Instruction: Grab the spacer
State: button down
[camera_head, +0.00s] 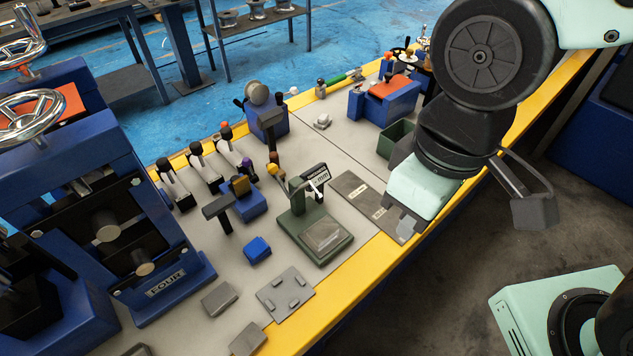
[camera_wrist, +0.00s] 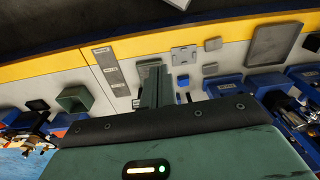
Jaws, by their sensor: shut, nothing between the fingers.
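I cannot tell for sure which part is the spacer; no part carries that name legibly. Candidates are small loose parts: a grey block (camera_head: 219,298), a second grey block (camera_head: 248,340) and a blue block (camera_head: 257,249), all lying on the bench. In the wrist view the blue block (camera_wrist: 184,82) and a grey block (camera_wrist: 209,69) lie right of the fingers. My gripper (camera_head: 406,226) hangs over the bench's front edge, right of these parts and apart from them. In the wrist view its fingers (camera_wrist: 156,86) are together and empty, and hide part of the bench.
A green gauge stand (camera_head: 325,238) stands between my gripper and the loose parts. A grey plate with pegs (camera_head: 285,293) lies near the yellow edge. A labelled long plate (camera_head: 356,194) and a green bin (camera_head: 396,138) are near my gripper. A blue press (camera_head: 150,250) fills the left.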

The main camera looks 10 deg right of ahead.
aim_at(320, 235)
jog(key=k+j+z, duration=0.15)
jog(key=j+z, duration=0.15)
jog(key=z, duration=0.15)
jog(key=k+j+z, duration=0.15)
jog(key=z, duration=0.25)
jog(key=k+j, duration=0.05)
jog(key=j, duration=0.05)
